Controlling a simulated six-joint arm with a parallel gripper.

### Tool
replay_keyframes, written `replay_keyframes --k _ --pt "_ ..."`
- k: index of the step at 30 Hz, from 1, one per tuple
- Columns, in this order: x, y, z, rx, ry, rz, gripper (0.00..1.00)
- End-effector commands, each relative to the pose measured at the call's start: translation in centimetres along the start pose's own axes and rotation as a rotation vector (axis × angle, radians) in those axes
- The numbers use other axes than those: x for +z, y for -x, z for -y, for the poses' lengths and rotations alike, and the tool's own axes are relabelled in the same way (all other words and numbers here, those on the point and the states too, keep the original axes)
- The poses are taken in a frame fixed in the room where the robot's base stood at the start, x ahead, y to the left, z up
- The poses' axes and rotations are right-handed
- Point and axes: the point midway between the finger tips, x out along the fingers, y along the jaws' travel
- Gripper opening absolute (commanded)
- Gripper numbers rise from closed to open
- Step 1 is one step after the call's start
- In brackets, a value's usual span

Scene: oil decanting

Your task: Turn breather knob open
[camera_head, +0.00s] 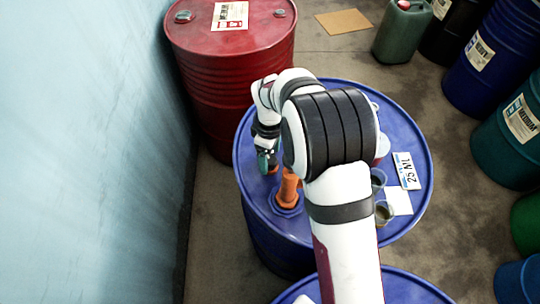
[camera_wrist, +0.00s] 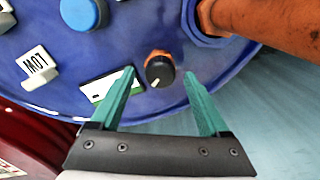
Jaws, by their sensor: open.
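The breather knob (camera_wrist: 160,70) is a small black round knob with a pale pointer mark and an orange base, on the blue drum top near its rim. In the wrist view it lies between and slightly beyond the green fingertips of my gripper (camera_wrist: 160,75). The fingers are spread, with a gap on each side of the knob; I cannot tell the height above it. In the head view my gripper (camera_head: 267,161) points down over the left part of the blue drum (camera_head: 405,140), and my arm covers much of the drum top. The knob is mostly hidden there.
An orange fitting (camera_head: 288,190) stands near the knob; it also shows in the wrist view (camera_wrist: 265,18). A red drum (camera_head: 228,75) stands behind, and a wall (camera_head: 90,150) is left.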

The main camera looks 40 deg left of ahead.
Motion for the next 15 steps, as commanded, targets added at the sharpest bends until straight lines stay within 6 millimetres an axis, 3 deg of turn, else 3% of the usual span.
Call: replay_keyframes --k 4,11,12,15 --pt "0.01 -1.11 0.02 0.000 0.000 0.000 0.79" --pt "0.01 -1.23 0.00 0.000 0.000 0.000 0.79" --pt "0.01 -1.23 0.00 0.000 0.000 0.000 0.77" --pt "0.01 -1.21 0.00 0.000 0.000 0.000 0.59"
